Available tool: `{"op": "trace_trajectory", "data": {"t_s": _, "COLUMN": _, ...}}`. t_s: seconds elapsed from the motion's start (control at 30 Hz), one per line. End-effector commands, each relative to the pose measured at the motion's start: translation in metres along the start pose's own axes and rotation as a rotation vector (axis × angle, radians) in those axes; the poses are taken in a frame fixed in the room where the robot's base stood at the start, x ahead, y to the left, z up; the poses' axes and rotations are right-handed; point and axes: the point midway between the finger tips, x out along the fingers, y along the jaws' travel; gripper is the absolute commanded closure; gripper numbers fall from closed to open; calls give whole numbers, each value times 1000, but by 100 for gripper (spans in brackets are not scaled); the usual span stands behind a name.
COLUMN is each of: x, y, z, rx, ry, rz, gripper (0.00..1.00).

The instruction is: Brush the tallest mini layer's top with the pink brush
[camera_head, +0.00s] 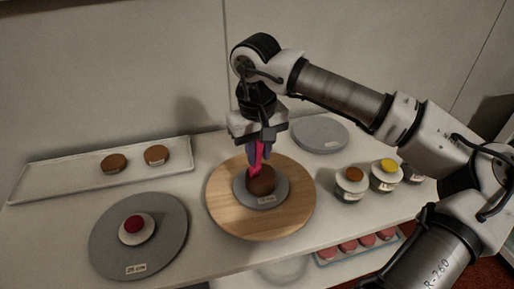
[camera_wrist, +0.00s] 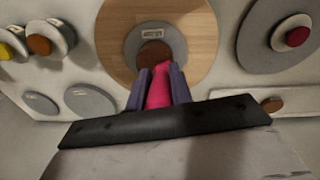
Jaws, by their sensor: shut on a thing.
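My gripper (camera_head: 260,148) points down over the wooden turntable (camera_head: 225,205) and is shut on the pink brush (camera_head: 257,160). In the wrist view the pink brush (camera_wrist: 159,88) sits between my two purple-grey fingers (camera_wrist: 158,90). A dark brown mini layer (camera_head: 263,184) stands on a small grey labelled disc (camera_head: 273,199) at the middle of the wooden turntable. The brush's lower end is at the brown layer's top left; I cannot tell whether it touches. In the wrist view the brush partly hides the brown layer (camera_wrist: 153,50).
A grey turntable (camera_head: 170,240) at the left bears a white piece with a red top (camera_head: 134,224). A long tray (camera_head: 60,180) holds two brown layers (camera_head: 114,163). A grey disc (camera_head: 322,133) lies behind. Jars (camera_head: 350,184) and a tray of pinkish-red pieces (camera_head: 348,246) are at the right.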

Motion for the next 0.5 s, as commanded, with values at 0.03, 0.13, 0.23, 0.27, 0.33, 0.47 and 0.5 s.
{"op": "trace_trajectory", "data": {"t_s": 0.03, "x": 0, "y": 1, "z": 1, "rx": 0, "ry": 0, "rz": 0, "gripper": 100}}
{"op": "trace_trajectory", "data": {"t_s": 0.13, "x": 1, "y": 4, "z": 5, "rx": 1, "ry": 1, "rz": -1, "gripper": 100}}
{"op": "trace_trajectory", "data": {"t_s": 0.23, "x": 1, "y": 7, "z": 10, "rx": 1, "ry": 1, "rz": 0, "gripper": 100}}
{"op": "trace_trajectory", "data": {"t_s": 0.27, "x": 1, "y": 8, "z": 11, "rx": 1, "ry": 1, "rz": 0, "gripper": 100}}
{"op": "trace_trajectory", "data": {"t_s": 0.33, "x": 0, "y": 9, "z": 12, "rx": 0, "ry": 0, "rz": 0, "gripper": 100}}
{"op": "trace_trajectory", "data": {"t_s": 0.47, "x": 1, "y": 13, "z": 13, "rx": 1, "ry": 0, "rz": 0, "gripper": 100}}
{"op": "trace_trajectory", "data": {"t_s": 0.5, "x": 1, "y": 15, "z": 14, "rx": 1, "ry": 0, "rz": 0, "gripper": 100}}
